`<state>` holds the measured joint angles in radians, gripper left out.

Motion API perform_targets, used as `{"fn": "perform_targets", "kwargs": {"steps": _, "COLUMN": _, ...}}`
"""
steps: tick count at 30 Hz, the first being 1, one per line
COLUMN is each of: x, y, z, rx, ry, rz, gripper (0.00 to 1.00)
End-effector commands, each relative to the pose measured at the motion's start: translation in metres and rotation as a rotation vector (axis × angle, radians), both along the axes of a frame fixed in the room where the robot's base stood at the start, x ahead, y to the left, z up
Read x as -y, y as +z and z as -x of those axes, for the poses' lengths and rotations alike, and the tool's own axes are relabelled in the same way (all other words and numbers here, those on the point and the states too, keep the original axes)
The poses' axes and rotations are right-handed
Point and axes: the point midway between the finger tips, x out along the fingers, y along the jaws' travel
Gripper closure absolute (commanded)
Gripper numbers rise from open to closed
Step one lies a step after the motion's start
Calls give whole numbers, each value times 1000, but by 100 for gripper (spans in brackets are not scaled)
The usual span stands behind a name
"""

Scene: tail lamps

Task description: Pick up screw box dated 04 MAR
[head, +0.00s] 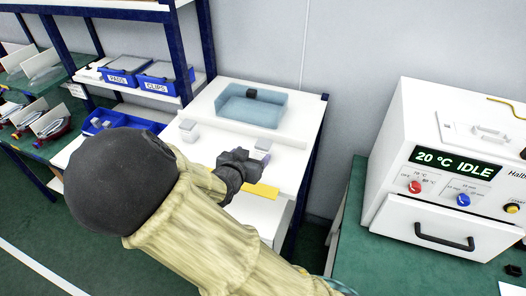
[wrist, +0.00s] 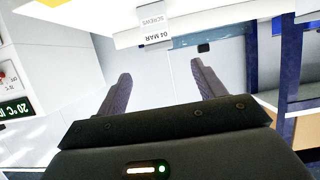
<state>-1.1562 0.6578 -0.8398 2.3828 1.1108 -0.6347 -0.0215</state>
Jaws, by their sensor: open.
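No date can be read there.
Another small grey box (head: 188,131) stands left on the bench (head: 220,150). A clear blue tray (head: 230,106) with a dark block is behind. A yellow strip (head: 262,191) marks the front edge. Blue bins (head: 160,82) fill the left shelf. A white oven (head: 440,165) stands right.

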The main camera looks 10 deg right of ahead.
Motion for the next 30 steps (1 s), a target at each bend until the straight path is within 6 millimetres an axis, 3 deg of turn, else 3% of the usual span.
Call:
{"fn": "perform_targets", "kwargs": {"steps": 12, "x": 25, "y": -22, "z": -44, "rx": -2, "ry": 10, "rz": 1, "gripper": 31}}
{"fn": "perform_targets", "kwargs": {"steps": 30, "x": 38, "y": -30, "z": -59, "rx": -3, "ry": 5, "rz": 2, "gripper": 31}}
